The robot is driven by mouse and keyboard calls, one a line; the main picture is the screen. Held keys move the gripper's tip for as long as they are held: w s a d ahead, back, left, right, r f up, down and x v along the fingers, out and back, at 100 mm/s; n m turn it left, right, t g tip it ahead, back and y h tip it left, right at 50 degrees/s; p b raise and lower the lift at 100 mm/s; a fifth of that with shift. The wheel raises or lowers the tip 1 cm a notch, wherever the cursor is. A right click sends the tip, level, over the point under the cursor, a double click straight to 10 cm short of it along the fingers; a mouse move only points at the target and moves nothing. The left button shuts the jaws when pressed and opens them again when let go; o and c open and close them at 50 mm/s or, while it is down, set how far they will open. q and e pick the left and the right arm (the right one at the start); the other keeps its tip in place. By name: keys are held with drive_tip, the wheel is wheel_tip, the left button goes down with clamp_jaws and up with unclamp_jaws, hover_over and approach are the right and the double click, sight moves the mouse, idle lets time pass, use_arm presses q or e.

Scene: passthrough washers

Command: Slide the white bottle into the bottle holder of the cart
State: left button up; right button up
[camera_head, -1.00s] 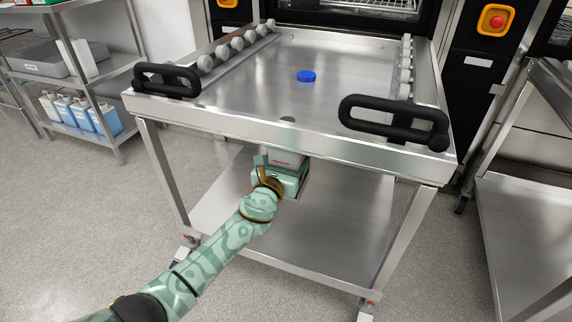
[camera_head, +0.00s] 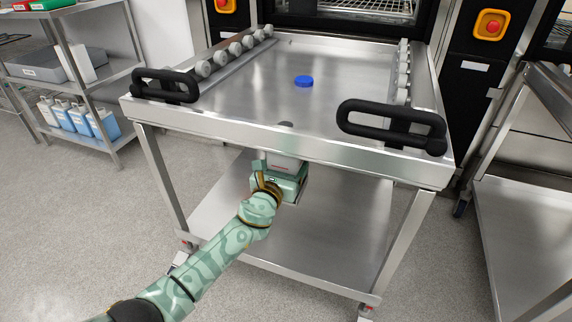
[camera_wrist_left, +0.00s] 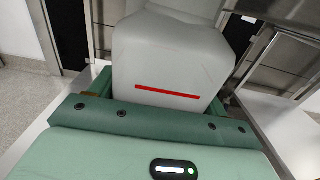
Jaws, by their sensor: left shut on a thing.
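The white bottle (camera_wrist_left: 165,60) with a red line fills the middle of the left wrist view. In the head view only a small part of the bottle (camera_head: 285,164) shows under the front edge of the cart's top. My left gripper (camera_head: 284,182) is shut on the bottle, just below the top and above the lower shelf. The fingertips are mostly hidden. My right gripper is not in view.
Two black handles (camera_head: 392,121) stand on the cart's front edge. The lower shelf (camera_head: 325,225) is bare where seen. A side rack with blue bottles (camera_head: 103,125) stands at the left, and a steel table (camera_head: 530,225) at the right. Floor in front is clear.

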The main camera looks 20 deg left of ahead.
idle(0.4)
use_arm(q)
drive_tip(key=shift+f, duration=0.15)
drive_tip(key=shift+f+b, duration=0.5)
drive_tip(key=shift+f, duration=0.05)
drive_tip(key=shift+r, duration=0.1)
drive_tip(key=o, duration=1.1)
